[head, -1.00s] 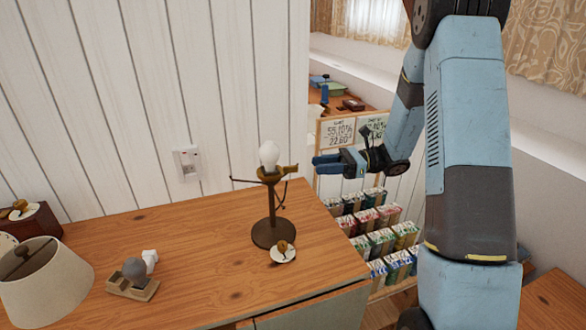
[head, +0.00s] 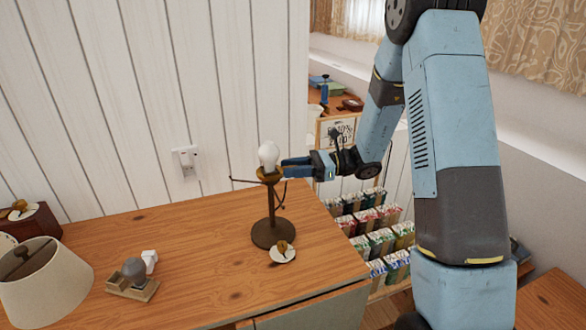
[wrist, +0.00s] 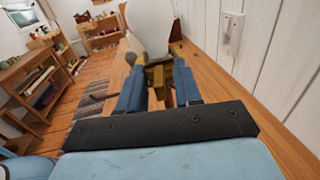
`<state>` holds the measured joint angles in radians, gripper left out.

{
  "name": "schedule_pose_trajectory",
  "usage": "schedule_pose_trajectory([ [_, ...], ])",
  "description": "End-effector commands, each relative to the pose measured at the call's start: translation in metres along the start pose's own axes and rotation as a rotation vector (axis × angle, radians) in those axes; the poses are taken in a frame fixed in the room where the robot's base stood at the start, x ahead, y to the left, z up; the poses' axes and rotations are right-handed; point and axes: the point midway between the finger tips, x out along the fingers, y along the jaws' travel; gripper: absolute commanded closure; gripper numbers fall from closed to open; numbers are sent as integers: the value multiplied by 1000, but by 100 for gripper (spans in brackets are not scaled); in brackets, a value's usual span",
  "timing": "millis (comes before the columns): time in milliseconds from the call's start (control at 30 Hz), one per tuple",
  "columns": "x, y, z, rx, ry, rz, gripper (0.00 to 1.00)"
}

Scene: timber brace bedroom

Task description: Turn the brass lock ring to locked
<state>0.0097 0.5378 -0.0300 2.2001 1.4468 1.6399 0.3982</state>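The brass lock ring (head: 266,174) sits on the lamp stand (head: 272,215) just under the white bulb (head: 269,155). Its brass tab, on the right side, is now largely hidden by my fingers in the head view. My gripper (head: 285,168) is level with the ring, reaching in from the right. In the wrist view, my two blue fingers (wrist: 160,92) are apart, one on each side of the brass tab (wrist: 156,74), with the bulb (wrist: 150,28) just beyond. I cannot tell whether either finger touches the tab.
A small white dish with a brass piece (head: 283,253) lies beside the lamp base. A lampshade (head: 45,284) and a wooden tray with a grey ball (head: 133,280) are on the left of the wooden top (head: 200,260). The wall socket (head: 187,160) is behind. A rack of boxes (head: 375,235) stands right.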

Motion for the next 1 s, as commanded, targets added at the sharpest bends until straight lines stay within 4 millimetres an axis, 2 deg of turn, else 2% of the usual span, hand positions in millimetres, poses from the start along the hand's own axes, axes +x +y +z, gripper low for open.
schedule_pose_trajectory([
  [67,0,0,0,0,0,0,74],
  [333,0,0,0,0,0,0,100],
  [867,-2,0,0,-1,0,-10,100],
  [1000,-15,0,0,1,0,-71,100],
])
